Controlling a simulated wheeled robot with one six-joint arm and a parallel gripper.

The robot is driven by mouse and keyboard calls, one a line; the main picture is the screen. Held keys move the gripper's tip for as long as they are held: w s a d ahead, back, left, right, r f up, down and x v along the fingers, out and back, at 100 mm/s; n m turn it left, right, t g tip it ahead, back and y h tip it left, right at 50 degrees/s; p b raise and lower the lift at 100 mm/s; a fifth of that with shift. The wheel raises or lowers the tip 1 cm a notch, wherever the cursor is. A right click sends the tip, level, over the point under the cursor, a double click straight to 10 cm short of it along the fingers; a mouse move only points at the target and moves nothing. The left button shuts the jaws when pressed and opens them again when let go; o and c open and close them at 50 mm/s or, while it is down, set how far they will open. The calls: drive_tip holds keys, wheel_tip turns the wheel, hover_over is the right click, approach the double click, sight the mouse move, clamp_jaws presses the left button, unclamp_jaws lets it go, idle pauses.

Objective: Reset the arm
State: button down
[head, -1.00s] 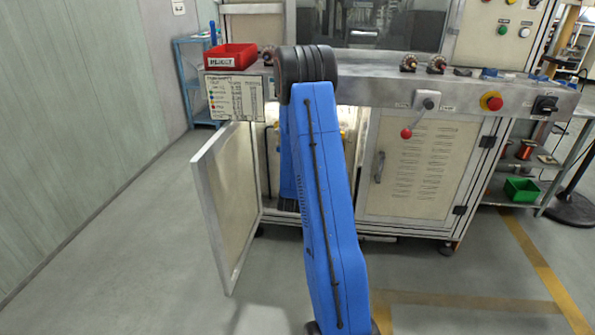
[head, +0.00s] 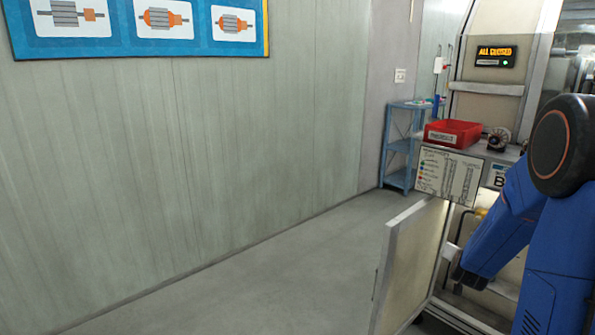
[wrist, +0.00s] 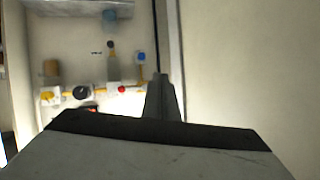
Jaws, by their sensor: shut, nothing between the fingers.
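My blue arm (head: 550,235) is at the right edge of the head view, bent down in front of the machine's open lower cabinet. Its far end is partly behind the open cabinet door (head: 408,268), so the gripper itself is not clear there. In the wrist view my gripper (wrist: 162,80) shows as narrow grey fingers, shut and empty. They point towards the cabinet's inside, where small fittings sit: a round dark-faced dial (wrist: 80,93), a red knob (wrist: 122,89) and a blue-topped part (wrist: 141,57). A pale panel fills the right of the wrist view.
A red bin (head: 453,133) and an armature (head: 498,139) stand on the machine's ledge above the cabinet. A blue shelf (head: 399,150) stands by the far wall. A poster (head: 140,28) hangs on the left wall. The floor left of the door is clear.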

drive_tip(key=s+a+r+n+g+y, duration=0.1)
drive_tip(key=s+a+r+n+y, duration=0.15)
drive_tip(key=s+a, duration=0.35)
drive_tip(key=s+a+r+n+g+y, duration=0.1)
drive_tip(key=s+a+r, duration=0.3)
drive_tip(key=a, duration=0.4)
drive_tip(key=s+a+r+n+y, duration=0.2)
drive_tip(key=s+a+r, duration=0.1)
drive_tip(key=s+a, duration=0.3)
drive_tip(key=s+a+n+g, duration=0.1)
drive_tip(key=s+a, duration=0.3)
drive_tip(key=s, duration=0.8)
drive_tip(key=s+a+r+n+g+y, duration=0.1)
drive_tip(key=s+a+n+g, duration=0.1)
drive_tip(key=s, duration=1)
drive_tip(key=shift+s+a+r+g, duration=0.3)
drive_tip(key=shift+a+g, duration=0.5)
drive_tip(key=shift+a, duration=0.15)
drive_tip(key=shift+y, duration=0.25)
